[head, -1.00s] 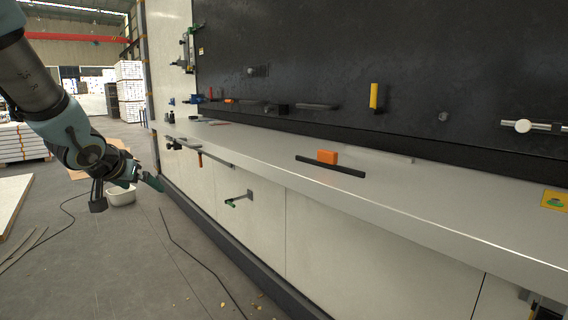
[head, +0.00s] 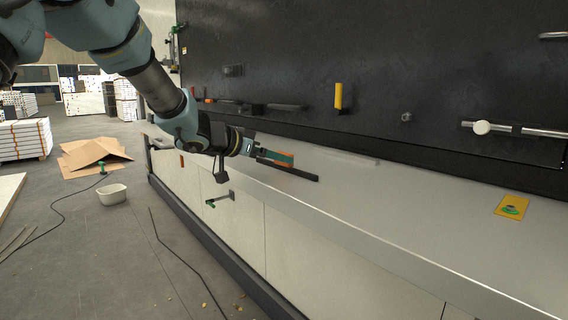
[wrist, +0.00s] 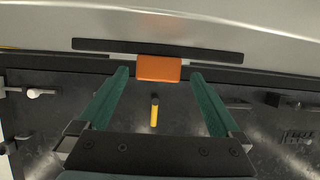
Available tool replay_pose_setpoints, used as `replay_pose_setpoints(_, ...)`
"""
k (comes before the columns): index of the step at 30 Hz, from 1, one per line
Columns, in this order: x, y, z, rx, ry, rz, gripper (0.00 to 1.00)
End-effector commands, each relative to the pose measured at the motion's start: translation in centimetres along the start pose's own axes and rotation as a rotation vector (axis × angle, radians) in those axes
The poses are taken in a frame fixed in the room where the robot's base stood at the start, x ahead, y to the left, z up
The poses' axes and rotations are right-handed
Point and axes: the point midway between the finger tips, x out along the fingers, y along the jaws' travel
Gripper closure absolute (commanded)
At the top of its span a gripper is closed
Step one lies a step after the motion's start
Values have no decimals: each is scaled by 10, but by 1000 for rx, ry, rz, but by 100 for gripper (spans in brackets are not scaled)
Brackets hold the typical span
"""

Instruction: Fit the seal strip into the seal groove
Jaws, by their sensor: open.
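A long black strip (head: 300,174), which I take for the seal strip, lies on the grey ledge. An orange block (head: 284,158) stands against it; I cannot tell whether they are joined. In the wrist view the black strip (wrist: 205,52) runs across the top, with the orange block (wrist: 159,68) at its middle. My gripper (wrist: 159,74) is open. Its two green fingers point at the block, one tip near each end, with gaps visible. In the head view my gripper (head: 282,157) reaches the block from the left and partly hides it. I cannot clearly make out the seal groove.
The grey ledge (head: 400,210) is clear to the right up to a yellow sticker (head: 511,206). A dark wall panel (head: 370,60) rises behind it, with a yellow handle (head: 339,96) and a metal rod with a white knob (head: 482,127) sticking out.

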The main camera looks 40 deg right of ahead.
Motion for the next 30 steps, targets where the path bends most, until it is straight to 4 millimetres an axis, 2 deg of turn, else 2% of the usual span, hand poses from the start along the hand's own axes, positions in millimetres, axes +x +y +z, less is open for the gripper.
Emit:
replay_pose_setpoints(6, 32, 4, 3, -2, -2, 1, 0)
replay_pose_setpoints(9, 41, 4, 3, -2, -2, 1, 0)
replay_pose_setpoints(17, 44, 3, 4, -2, -1, -1, 0)
replay_pose_setpoints(30, 44, 3, 4, -2, -1, -1, 48)
